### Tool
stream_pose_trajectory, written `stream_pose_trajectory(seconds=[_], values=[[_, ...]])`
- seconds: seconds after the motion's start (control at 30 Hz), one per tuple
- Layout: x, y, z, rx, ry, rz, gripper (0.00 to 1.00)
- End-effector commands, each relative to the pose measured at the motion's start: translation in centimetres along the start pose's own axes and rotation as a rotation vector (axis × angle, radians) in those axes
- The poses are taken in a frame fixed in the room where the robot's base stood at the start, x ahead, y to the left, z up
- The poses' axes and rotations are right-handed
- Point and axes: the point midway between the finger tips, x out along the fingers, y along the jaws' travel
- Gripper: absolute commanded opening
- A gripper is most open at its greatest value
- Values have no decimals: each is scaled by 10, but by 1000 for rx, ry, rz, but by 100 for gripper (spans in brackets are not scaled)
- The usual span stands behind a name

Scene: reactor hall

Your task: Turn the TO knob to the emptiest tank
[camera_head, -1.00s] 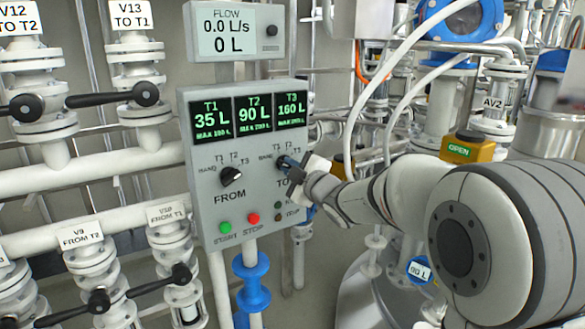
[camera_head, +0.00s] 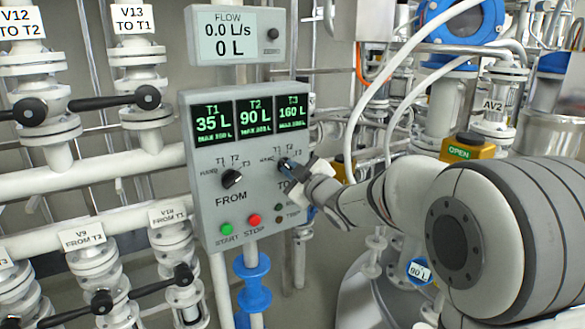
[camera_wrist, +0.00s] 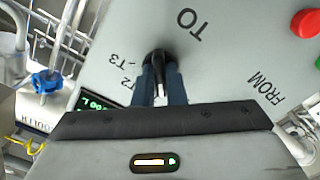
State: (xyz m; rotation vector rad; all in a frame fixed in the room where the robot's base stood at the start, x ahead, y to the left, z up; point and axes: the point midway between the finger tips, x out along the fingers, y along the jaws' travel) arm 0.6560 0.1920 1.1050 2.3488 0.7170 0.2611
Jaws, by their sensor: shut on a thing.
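The grey control panel (camera_head: 211,208) has a TO knob (camera_head: 284,163) at its right, black, with marks HAND, T1, T2 and T3 around it. My gripper (camera_head: 291,165) is at this knob. In the wrist view, the two blue fingers of my gripper (camera_wrist: 161,85) are shut on the black TO knob (camera_wrist: 159,58); its pointer is mostly hidden, so I cannot tell its setting. The displays read T1 (camera_head: 213,123) 35 L, T2 (camera_head: 254,116) 90 L and T3 (camera_head: 292,111) 160 L. T1 shows the lowest volume.
The FROM knob (camera_head: 232,179) is left of the TO knob. A green START button (camera_head: 226,230) and a red STOP button (camera_head: 254,220) are below. The flow meter (camera_head: 226,35) reads 0.0 L/s and 0 L. Pipes and valves crowd both sides.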

Motion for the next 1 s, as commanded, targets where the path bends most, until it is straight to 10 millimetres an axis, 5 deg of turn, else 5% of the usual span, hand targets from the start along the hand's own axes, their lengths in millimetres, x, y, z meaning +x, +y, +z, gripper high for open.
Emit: stream_pose_trajectory(seconds=[0.5,1.0], values=[[0,3,-2,309,2,3,0],[0,3,-2,355,5,4,0]])
